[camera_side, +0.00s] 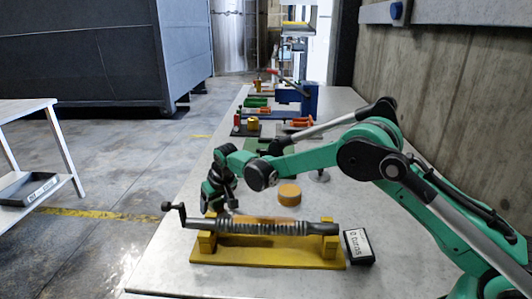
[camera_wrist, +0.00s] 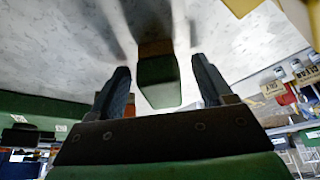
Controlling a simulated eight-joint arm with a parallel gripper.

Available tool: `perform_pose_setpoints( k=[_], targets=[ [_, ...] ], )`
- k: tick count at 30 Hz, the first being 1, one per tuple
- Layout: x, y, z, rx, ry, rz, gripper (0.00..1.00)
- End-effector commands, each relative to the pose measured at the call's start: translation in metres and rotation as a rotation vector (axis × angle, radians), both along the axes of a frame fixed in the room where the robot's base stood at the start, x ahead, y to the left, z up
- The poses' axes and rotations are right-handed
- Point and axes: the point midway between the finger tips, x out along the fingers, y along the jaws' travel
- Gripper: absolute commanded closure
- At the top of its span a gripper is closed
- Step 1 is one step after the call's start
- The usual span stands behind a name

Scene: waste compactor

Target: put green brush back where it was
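A green block with a brown part beyond it, seemingly the green brush (camera_wrist: 158,82), lies between my gripper's fingers in the wrist view. My gripper (camera_wrist: 160,66) has its two dark fingers spread, with a narrow gap on each side of the green block. In the side view my gripper (camera_side: 226,204) points down just behind the left end of a ribbed steel shaft (camera_side: 270,228). The green brush is not clearly seen there; a brownish strip (camera_side: 262,219) shows behind the shaft, and I cannot tell whether it is part of the brush.
The shaft rests on a yellow stand (camera_side: 265,255) at the table's front. A dark labelled box (camera_side: 358,247) stands right of it, and an orange-brown cylinder (camera_side: 289,195) behind it. Coloured tools and a blue machine (camera_side: 300,98) occupy the far table. The left table area is clear.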

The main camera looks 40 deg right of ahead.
Motion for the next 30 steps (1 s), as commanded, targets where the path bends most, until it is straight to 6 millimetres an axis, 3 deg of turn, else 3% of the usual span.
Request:
perform_pose_setpoints(
  k=[8,24,30],
  targets=[
    [-0.002,0.0,0.009,0.0,0.0,0.0,0.27],
    [-0.039,0.0,0.096,0.0,0.0,0.001,0.27],
    [-0.046,0.0,0.112,0.0,-0.001,0.0,0.27]
  ],
)
